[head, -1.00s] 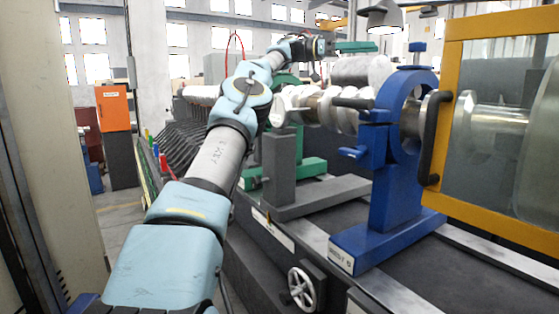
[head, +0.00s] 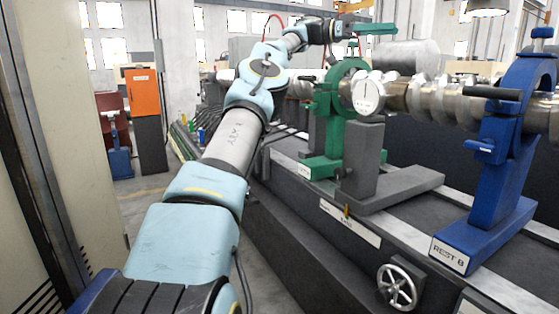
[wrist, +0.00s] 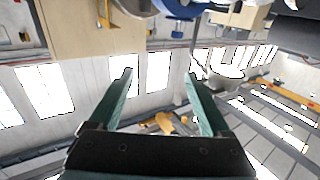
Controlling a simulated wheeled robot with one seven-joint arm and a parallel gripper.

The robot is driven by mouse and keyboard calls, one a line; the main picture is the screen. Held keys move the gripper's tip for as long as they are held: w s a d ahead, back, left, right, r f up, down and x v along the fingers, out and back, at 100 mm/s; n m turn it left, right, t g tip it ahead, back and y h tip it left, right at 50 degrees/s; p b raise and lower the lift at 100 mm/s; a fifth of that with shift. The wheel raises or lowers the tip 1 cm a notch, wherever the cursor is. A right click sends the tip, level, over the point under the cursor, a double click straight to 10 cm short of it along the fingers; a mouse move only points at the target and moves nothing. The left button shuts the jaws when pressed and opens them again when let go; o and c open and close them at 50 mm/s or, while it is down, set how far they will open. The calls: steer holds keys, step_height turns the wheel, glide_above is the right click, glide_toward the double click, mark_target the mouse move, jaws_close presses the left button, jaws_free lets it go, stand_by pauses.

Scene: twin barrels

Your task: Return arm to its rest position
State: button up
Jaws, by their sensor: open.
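My arm reaches from the bottom left of the head view up to the top middle, stretched out above the machine bed. My gripper (head: 385,17) is at its far end, with green fingers apart, high above the green rest (head: 341,90). In the wrist view my gripper (wrist: 158,73) is open, with nothing between its two green fingers. The wrist picture is tilted and shows mostly windows and roof beams behind the fingers.
A metal shaft (head: 425,97) lies across the green rest and the blue rest (head: 505,150), right of my arm. A handwheel (head: 397,287) sticks out in front. An orange cabinet (head: 145,92) stands back left. A beige column (head: 62,130) is close on the left.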

steer(key=s+d+f+n+t+y, duration=0.2)
steer(key=s+d+f+n, duration=0.15)
steer(key=d, duration=0.35)
steer(key=s+f+n+t+y, duration=0.2)
steer(key=s+f+y, duration=0.1)
steer(key=f, duration=0.5)
steer(key=s+f+n+t+y, duration=0.2)
steer(key=f+n, duration=0.1)
steer(key=f, duration=0.5)
steer(key=s+a+f+n+t+y, duration=0.2)
steer(key=a+f+n+y, duration=0.15)
steer(key=a+f, duration=0.6)
steer(key=s+a+f+n+t+y, duration=0.2)
steer(key=a+f+n, duration=0.2)
steer(key=a+f, duration=0.55)
steer(key=s+a+f+n+y, duration=0.1)
steer(key=s+a+n, duration=0.1)
steer(key=s+a, duration=0.2)
steer(key=s+a+f+n+y, duration=0.1)
steer(key=s+a, duration=0.3)
steer(key=a, duration=0.6)
steer(key=s+a+f+n+y, duration=0.1)
steer(key=s+a+f+n, duration=0.1)
steer(key=s+a, duration=0.3)
steer(key=shift+a+f+n+t, duration=0.3)
steer(key=shift+a+n, duration=0.6)
steer(key=shift+a, duration=0.35)
steer(key=shift+w, duration=0.1)
